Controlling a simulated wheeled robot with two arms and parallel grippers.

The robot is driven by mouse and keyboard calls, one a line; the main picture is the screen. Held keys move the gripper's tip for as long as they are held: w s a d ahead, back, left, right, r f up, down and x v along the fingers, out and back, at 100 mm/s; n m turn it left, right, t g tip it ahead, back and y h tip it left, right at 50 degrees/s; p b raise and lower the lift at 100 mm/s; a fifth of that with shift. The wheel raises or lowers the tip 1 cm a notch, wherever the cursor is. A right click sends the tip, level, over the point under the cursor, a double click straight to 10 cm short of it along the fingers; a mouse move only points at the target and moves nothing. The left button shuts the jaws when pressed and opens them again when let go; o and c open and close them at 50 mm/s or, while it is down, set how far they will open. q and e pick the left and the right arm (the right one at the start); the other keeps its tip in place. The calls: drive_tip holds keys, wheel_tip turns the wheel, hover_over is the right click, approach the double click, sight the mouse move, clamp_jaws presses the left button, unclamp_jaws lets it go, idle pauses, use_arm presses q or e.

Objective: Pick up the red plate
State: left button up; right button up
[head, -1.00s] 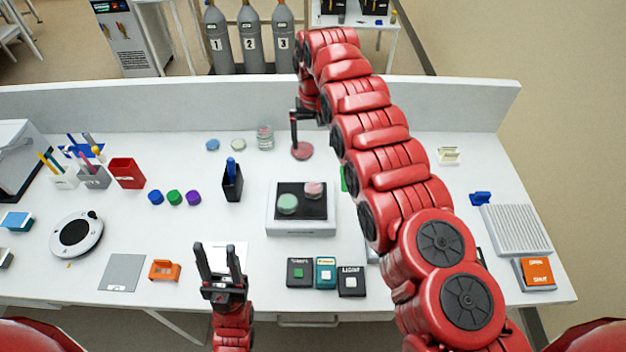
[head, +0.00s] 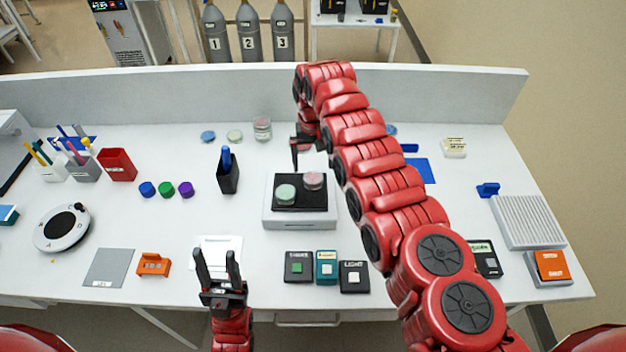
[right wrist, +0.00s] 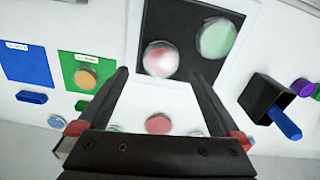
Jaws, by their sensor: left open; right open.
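A red round dish (head: 304,148) lies on the white bench in the head view, largely hidden by my right gripper (head: 305,158). It shows between the finger outlines in the right wrist view (right wrist: 158,124), near the palm. Another pinkish-red dish (head: 313,181) sits on a black pad beside a green dish (head: 285,193); it also shows in the right wrist view (right wrist: 160,57), beyond the fingertips. My right gripper is open and empty, over the bench behind the black pad. My left gripper (head: 217,266) is open and empty, pointing up near the bench's front edge.
The black pad lies on a grey-white device (head: 300,218). A black pen holder (head: 229,175) stands left of it. Blue and pale dishes and a jar (head: 262,129) stand along the back. Labelled button boxes (head: 327,267) are in front. A low wall (head: 180,95) closes the back.

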sight(313, 178)
drive_tip(key=shift+s+f+p, duration=0.15)
drive_tip(key=shift+f+p, duration=0.2)
wheel_tip(313, 178, down, 4)
drive_tip(key=shift+s+f, duration=0.1)
drive_tip(key=shift+s, duration=0.05)
drive_tip(key=shift+c, duration=0.2)
drive_tip(key=c, duration=1.3)
drive_tip(key=shift+o, duration=0.2)
